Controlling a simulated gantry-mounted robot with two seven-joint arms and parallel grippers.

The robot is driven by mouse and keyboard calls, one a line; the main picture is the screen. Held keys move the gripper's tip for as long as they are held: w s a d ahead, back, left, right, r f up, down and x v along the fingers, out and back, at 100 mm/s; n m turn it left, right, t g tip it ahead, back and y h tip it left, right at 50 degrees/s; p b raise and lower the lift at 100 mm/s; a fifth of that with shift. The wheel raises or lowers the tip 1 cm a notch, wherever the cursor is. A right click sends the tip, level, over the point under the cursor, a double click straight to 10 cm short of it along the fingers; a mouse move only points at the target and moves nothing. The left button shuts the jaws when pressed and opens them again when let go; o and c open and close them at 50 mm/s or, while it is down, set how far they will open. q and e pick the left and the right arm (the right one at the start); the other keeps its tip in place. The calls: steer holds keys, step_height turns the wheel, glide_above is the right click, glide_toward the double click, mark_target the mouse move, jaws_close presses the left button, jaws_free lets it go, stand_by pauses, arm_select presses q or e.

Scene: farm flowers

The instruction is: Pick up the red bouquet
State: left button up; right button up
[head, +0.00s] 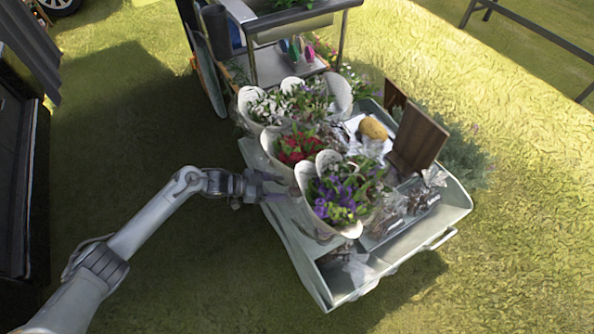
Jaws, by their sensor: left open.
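The red bouquet (294,148) stands in a pale wrapper in the left part of a light tray-like cart (452,206). A purple bouquet (342,196) stands just in front of it, and white and pink flowers (296,102) stand behind it. My left gripper (283,187) is open at the cart's left edge, below and left of the red flowers, close to the wrappers. Its fingers point right, and I cannot tell whether they touch a wrapper. The lower part of the red bouquet is partly hidden by the neighbouring wrappers. My right gripper is not in view.
A dark brown wooden board (418,142) stands upright behind the bouquets on the right. A yellow-brown object (373,129) and clear bags (388,216) lie in the cart. A metal shelf trolley (290,62) stands behind. Open grass lies left and right.

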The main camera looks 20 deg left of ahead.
mark_target(292, 185)
arm_select(q)
steer(key=shift+w+d+f+b, duration=0.2)
steer(key=shift+w+d+b, duration=0.1)
steer(key=shift+w+b, duration=0.2)
steer(key=b+x, duration=0.2)
steer(key=x, duration=0.1)
steer(key=shift+s+d, duration=0.1)
steer(key=shift+d, duration=0.05)
steer(key=shift+w+d+r, duration=0.1)
steer(key=shift+w+d, duration=0.15)
steer(key=shift+d, duration=0.15)
steer(key=shift+a, duration=0.1)
steer(key=shift+a, duration=0.1)
steer(key=shift+c, duration=1.3)
jaws_close()
